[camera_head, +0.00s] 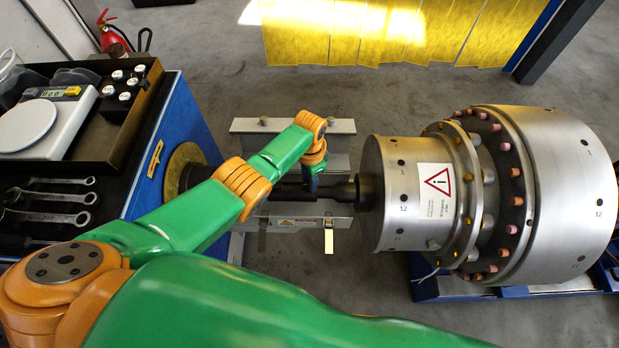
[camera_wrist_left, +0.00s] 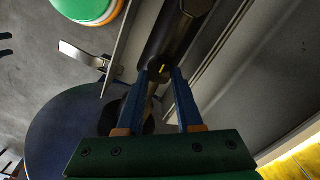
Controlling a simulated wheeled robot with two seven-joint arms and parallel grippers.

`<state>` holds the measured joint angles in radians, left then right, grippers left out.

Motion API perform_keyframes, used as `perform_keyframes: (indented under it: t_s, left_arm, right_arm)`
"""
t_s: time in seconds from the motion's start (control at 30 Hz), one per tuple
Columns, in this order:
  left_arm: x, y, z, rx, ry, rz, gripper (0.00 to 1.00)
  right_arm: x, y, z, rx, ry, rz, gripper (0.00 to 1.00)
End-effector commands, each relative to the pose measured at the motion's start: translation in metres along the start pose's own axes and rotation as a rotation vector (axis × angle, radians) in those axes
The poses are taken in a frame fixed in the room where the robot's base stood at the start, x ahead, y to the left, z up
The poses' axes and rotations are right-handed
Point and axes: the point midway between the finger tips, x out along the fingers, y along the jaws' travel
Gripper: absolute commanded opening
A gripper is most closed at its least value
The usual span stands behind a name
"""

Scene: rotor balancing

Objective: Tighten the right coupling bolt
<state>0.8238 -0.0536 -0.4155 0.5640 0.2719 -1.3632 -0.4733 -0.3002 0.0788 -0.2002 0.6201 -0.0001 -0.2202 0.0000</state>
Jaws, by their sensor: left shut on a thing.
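A black shaft (camera_head: 285,191) runs from the blue cabinet side to the silver rotor drum (camera_head: 395,195), with a black coupling end (camera_head: 368,192) at the drum. My left gripper (camera_head: 314,185) reaches down to the shaft from above, left of that coupling end. In the left wrist view its blue fingers (camera_wrist_left: 160,72) are shut on a small dark piece with a yellow mark (camera_wrist_left: 158,69), seemingly the coupling bolt, on the dark shaft (camera_wrist_left: 180,30). Its exact shape is hard to make out. The right gripper is not in view.
The large rotor (camera_head: 570,180) stands on a blue base at the right. At the left, a dark bench holds a scale (camera_head: 40,120) and several wrenches (camera_head: 50,197). A metal rail (camera_head: 340,126) lies behind the shaft. The floor beyond is clear up to yellow curtains (camera_head: 380,30).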

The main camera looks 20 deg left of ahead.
Motion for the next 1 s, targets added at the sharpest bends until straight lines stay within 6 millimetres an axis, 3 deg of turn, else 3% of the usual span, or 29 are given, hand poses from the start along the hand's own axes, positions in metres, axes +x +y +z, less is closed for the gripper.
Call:
perform_keyframes:
  t_s: [0.6,0.63,0.73,1.0]
  left_arm:
    - [-0.0009,-0.0002,-0.0011,0.041,0.003,-0.002,0.00]
    - [-0.0009,-0.0002,-0.0011,0.041,0.003,-0.002,0.38]
    - [-0.0008,-0.0001,-0.0009,0.040,0.003,-0.002,0.65]
    - [-0.0010,0.0001,-0.0004,0.039,0.001,-0.001,0.65]
  right_arm:
    - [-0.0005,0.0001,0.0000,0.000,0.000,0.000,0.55]
    - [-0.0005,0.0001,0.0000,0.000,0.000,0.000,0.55]
    - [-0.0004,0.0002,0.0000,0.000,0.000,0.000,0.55]
    - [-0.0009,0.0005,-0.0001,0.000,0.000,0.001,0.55]
